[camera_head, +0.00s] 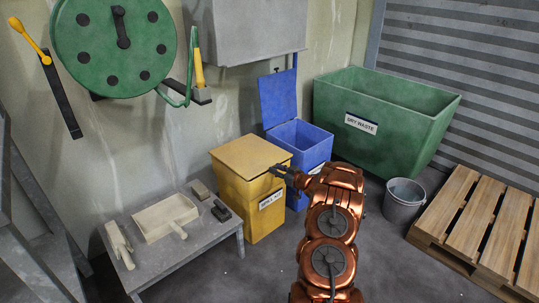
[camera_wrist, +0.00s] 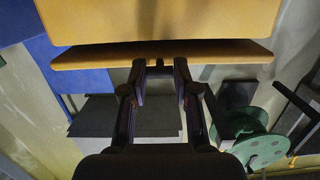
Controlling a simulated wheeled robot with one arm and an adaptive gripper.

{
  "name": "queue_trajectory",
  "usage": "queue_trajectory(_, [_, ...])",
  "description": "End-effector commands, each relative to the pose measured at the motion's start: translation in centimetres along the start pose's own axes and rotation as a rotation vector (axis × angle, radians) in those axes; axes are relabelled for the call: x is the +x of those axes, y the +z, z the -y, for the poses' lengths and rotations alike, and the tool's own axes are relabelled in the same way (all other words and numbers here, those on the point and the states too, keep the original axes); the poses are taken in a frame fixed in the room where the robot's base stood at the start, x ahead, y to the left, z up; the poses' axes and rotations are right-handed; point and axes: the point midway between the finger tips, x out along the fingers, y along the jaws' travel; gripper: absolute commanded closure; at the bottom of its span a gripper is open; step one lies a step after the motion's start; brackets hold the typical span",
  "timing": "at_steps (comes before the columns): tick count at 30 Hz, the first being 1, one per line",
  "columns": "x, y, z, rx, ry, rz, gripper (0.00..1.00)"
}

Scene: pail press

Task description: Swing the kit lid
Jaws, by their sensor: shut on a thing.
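The yellow kit box (camera_head: 262,212) stands against the wall with a partly legible white label on its front. Its flat yellow lid (camera_head: 248,155) lies over the top, nearly level. My gripper (camera_head: 280,170) is at the lid's front right edge. In the wrist view the lid (camera_wrist: 210,54) is a yellow band, with a dark line between it and the larger yellow face of the box (camera_wrist: 160,18). My fingers (camera_wrist: 160,68) are close together at the lid's edge, around a small dark piece there, apparently its handle. The fingertips partly hide the hold.
A blue bin (camera_head: 300,142) with its lid up stands just behind the kit. A green dry waste skip (camera_head: 385,110), grey bucket (camera_head: 404,203) and wooden pallet (camera_head: 480,225) are to the right. A low bench (camera_head: 190,248) with tools is left; a green wheel (camera_head: 113,45) hangs above.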

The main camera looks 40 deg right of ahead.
Motion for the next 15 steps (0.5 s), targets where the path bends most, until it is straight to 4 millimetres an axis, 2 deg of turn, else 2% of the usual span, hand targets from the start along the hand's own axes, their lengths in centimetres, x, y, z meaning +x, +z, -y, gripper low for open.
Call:
queue_trajectory(1, [0.0,-0.9,0.0,-0.002,0.0,-0.004,0.93])
queue_trajectory(15, [0.0,-4.3,-0.1,-0.002,0.002,-0.004,0.93])
